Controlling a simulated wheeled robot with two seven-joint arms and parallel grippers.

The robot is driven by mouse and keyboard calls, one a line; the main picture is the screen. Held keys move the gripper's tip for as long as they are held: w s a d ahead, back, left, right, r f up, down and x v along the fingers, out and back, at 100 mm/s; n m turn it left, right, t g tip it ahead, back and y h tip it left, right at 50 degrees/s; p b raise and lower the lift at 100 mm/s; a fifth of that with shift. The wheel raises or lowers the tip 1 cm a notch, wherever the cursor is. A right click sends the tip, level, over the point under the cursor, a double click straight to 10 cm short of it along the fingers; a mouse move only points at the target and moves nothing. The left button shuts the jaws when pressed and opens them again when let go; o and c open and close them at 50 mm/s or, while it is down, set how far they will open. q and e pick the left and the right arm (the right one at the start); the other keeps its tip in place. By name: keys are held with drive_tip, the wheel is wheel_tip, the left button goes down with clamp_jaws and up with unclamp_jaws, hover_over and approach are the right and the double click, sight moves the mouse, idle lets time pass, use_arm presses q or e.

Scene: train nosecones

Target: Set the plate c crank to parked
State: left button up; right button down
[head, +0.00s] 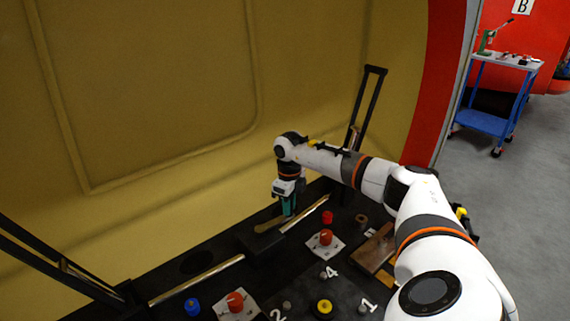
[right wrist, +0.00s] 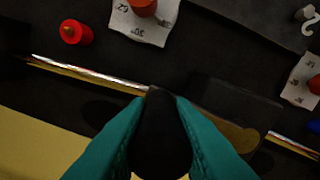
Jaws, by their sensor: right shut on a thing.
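A crank with a dull brass arm (head: 269,225) sits on a dark block at the foot of the yellow wall. Its brass part also shows in the right wrist view (right wrist: 238,136), right of the fingers. No letter c is readable near it. My right gripper (head: 288,211) points down at the crank's right end. In the right wrist view its teal fingers (right wrist: 161,98) are shut on a dark rounded knob (right wrist: 160,145), which looks like the crank's handle. The fingers hide the join between knob and arm. My left gripper is out of view.
Orange-red knobs on white plates (head: 325,238) (head: 235,303), a red knob (head: 328,217), a blue knob (head: 192,307) and a yellow-ringed knob (head: 323,308) stand on the dark panel. Silvery rods (head: 305,216) run along the wall. A blue cart (head: 490,122) stands far right.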

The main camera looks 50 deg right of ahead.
drive_tip(key=shift+w+d+r, duration=0.15)
drive_tip(key=shift+w, duration=0.45)
drive_tip(key=c, duration=1.3)
unclamp_jaws()
drive_tip(key=shift+o, duration=0.2)
wheel_tip(320, 180, up, 12)
